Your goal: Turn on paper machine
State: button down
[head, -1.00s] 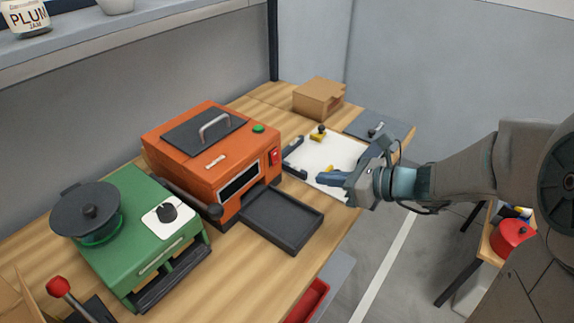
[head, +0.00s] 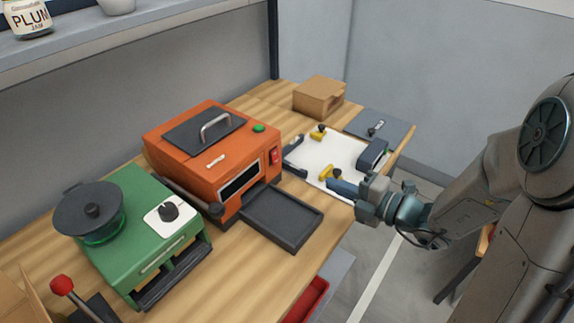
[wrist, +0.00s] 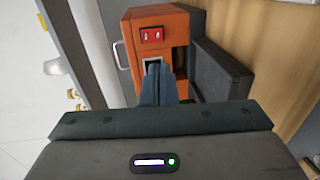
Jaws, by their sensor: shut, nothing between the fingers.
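The orange paper machine (head: 205,160) stands on the wooden bench, with a red switch (head: 275,156) on its right end, a green button (head: 259,128) on top and a dark tray (head: 283,218) at its front. In the wrist view the red switch (wrist: 152,35) shows on the orange housing, just beyond my fingertips. My gripper (head: 334,187) is shut and empty, its fingers pointing left toward the machine. It is apart from the switch, over the front edge of the white board.
A white board (head: 326,150) with yellow-and-black clamps lies right of the machine. A cardboard box (head: 319,97) and a grey plate (head: 365,124) are behind. A green machine (head: 140,235) with a black knob stands at left. A red bin (head: 307,300) is below the bench edge.

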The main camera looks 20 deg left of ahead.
aim_at(277, 162)
jog(key=x, duration=1.4)
